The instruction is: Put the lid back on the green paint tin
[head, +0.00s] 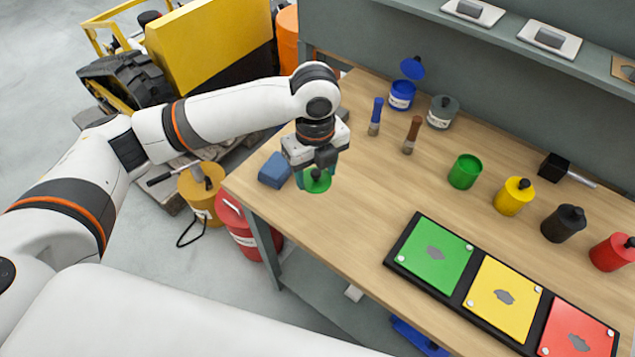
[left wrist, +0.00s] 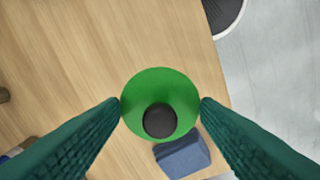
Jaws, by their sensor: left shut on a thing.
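The green paint tin (head: 465,172) stands upright and open on the workbench, right of the middle in the head view. The green lid (head: 317,184) is a round disc with a black knob, over the near left part of the bench. My left gripper (head: 314,177) points down and is shut on the lid. In the left wrist view the two fingers grip opposite edges of the lid (left wrist: 161,86), its knob between them. I cannot tell whether the lid touches the bench. The tin is out of the left wrist view, and my right gripper is not in view.
A blue block (head: 274,170) lies beside the lid. Yellow (head: 514,197), black (head: 563,224) and red (head: 611,253) tins stand right of the green tin. Behind are two brushes (head: 411,135), an open blue tin (head: 402,96) and a grey tin (head: 442,112). Colour panels (head: 436,253) lie in front.

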